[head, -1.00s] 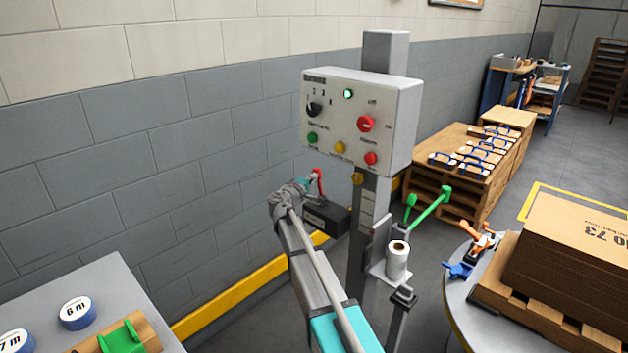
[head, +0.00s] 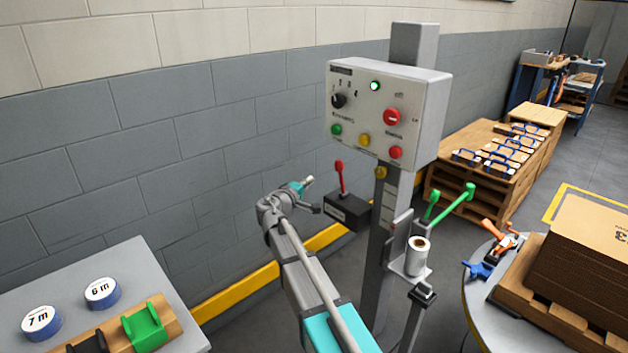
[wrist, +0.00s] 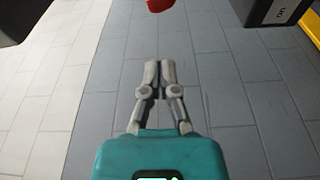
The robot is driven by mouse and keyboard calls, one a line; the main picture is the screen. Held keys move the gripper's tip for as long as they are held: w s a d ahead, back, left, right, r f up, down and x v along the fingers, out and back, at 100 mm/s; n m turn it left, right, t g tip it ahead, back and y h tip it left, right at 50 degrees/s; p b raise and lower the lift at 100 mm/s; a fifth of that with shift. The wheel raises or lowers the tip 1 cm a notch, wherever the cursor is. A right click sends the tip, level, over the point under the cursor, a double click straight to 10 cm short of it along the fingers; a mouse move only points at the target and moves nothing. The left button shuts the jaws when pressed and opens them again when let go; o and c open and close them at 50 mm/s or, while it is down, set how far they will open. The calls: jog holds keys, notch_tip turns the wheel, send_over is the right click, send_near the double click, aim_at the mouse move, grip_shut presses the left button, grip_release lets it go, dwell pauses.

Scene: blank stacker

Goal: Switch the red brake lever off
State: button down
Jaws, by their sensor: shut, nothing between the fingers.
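The red brake lever (head: 341,178) stands up from a dark box (head: 347,212) low on the grey post, in the head view. It looks close to upright. My gripper (head: 311,181) is to the left of the lever, with a visible gap between them in the picture. In the wrist view, my gripper (wrist: 159,65) is shut, with nothing between its fingers. The red knob of the lever (wrist: 158,5) is cut off at the top edge, beyond the fingertips. The box (wrist: 277,10) shows at the top right with an "on" label.
A control panel (head: 385,110) with buttons is above the lever. Green levers (head: 452,203) and a roll holder (head: 410,265) stand right of the post. The block wall (head: 200,150) is behind my arm.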

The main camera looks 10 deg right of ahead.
jog(key=shift+s, duration=0.1)
dwell(0.3)
jog(key=s+d+f+m+g+y, duration=0.2)
jog(key=s+d+f+m+g, duration=0.15)
jog(key=s+f, duration=0.3)
jog(key=s+d+f+m+g+y, duration=0.2)
jog(key=s+d+f+g, duration=0.25)
jog(key=s, duration=0.35)
jog(key=s+a+f+m+g+y, duration=0.1)
jog(key=s+a+f+g+y, duration=0.1)
jog(key=s, duration=0.7)
jog(key=s+a+f+m+g+y, duration=0.1)
jog(key=s+a+f+g+y, duration=0.1)
jog(key=s+a+f+y, duration=0.2)
jog(key=s+f+y, duration=0.2)
jog(key=s, duration=0.2)
jog(key=shift+s+a+m+g+y, duration=0.25)
jog(key=shift+s+m+g+y, duration=0.1)
jog(key=shift+s+g+y, duration=0.05)
